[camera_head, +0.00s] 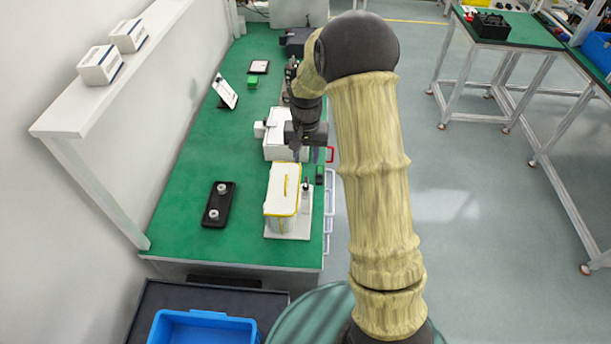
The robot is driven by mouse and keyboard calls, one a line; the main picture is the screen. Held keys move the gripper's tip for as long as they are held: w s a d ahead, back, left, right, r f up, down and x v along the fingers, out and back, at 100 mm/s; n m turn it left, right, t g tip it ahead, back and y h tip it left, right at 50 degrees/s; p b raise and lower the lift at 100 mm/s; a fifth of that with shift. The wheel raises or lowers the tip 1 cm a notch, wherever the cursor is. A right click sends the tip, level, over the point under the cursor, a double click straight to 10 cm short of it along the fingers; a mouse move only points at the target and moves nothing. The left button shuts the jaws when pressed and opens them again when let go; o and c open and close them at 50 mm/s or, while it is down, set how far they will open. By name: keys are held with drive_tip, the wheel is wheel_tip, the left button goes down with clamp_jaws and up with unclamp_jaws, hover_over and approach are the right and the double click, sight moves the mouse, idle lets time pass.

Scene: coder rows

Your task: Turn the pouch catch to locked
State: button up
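A white pouch-like box with yellow edges and a yellow strip on top (282,190) stands on a white base plate (290,233) near the front of the green bench. A small upright post with a dark top (306,189) stands at its right side; I cannot tell whether this is the catch, or how the catch is turned. My gripper (306,155) points down just behind the pouch, over the front of a white machine (279,147). Its two dark fingers look apart, with nothing visible between them.
The green bench (180,200) holds a black tray with two round parts (217,206), a tilted white-faced device (225,93) and green blocks (253,82). A white shelf (110,75) with boxes overhangs the left. A blue bin (205,328) sits below the front edge.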

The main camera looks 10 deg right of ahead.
sight(306, 181)
drive_tip(key=f+p, duration=0.1)
drive_tip(key=f, duration=0.3)
drive_tip(key=f+p, duration=0.1)
drive_tip(key=f, duration=0.4)
drive_tip(key=shift+w+a+p, duration=0.15)
drive_tip(key=shift+a+p, duration=0.05)
drive_tip(key=shift+p, duration=0.2)
drive_tip(key=shift+d+f, duration=0.45)
drive_tip(key=shift+f, duration=0.25)
drive_tip(key=shift+a, duration=0.1)
drive_tip(key=shift+a, duration=0.15)
clamp_jaws()
